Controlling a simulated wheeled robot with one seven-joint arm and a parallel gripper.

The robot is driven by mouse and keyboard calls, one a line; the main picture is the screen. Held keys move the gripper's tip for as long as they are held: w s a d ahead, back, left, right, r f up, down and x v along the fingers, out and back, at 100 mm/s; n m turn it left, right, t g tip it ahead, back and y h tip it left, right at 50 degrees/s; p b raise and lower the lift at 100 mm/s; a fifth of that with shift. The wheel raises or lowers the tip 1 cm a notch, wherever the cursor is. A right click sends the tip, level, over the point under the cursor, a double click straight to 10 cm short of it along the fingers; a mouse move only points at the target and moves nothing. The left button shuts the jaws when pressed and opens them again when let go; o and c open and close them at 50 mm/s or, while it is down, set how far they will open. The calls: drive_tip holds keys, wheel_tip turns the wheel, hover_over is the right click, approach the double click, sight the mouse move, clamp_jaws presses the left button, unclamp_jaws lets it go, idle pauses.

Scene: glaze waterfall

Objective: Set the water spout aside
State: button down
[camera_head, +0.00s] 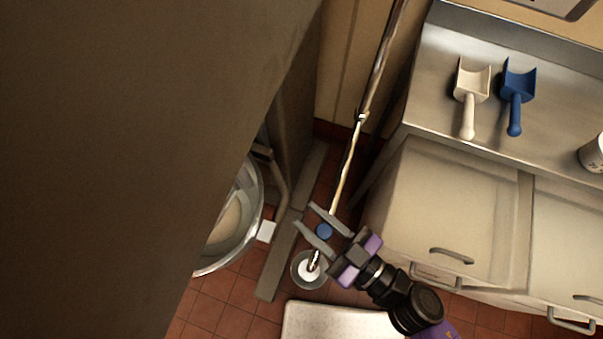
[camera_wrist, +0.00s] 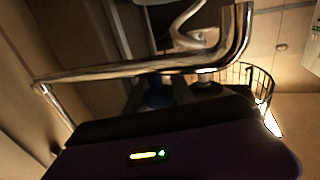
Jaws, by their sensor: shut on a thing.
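The water spout (camera_head: 354,140) is a long, thin metal pipe. In the head view it slants from the top edge down toward my gripper (camera_head: 322,232). A small blue part (camera_head: 324,231) sits between my two fingers, and they are shut on it. It looks like a grip on the spout, but the join is partly hidden. In the wrist view the shiny pipe (camera_wrist: 140,74) runs across the picture and bends upward at the right.
A large round bowl (camera_head: 256,205) stands at the left, behind a big dark panel (camera_head: 120,120). A round clear-rimmed fitting (camera_head: 296,277) lies below the gripper. The counter above holds a white scoop (camera_head: 470,90) and blue scoop (camera_head: 517,95).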

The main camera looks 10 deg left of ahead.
drive_tip(key=shift+d+f, duration=0.1)
drive_tip(key=shift+d, duration=0.1)
drive_tip(key=c, duration=1.1)
unclamp_jaws()
drive_tip(key=shift+d, duration=0.1)
drive_tip(key=b+v, duration=0.1)
drive_tip(key=v, duration=0.6)
drive_tip(key=shift+s+d+b, duration=0.25)
drive_tip(key=shift+d+b, duration=0.05)
drive_tip(key=shift+b, duration=0.1)
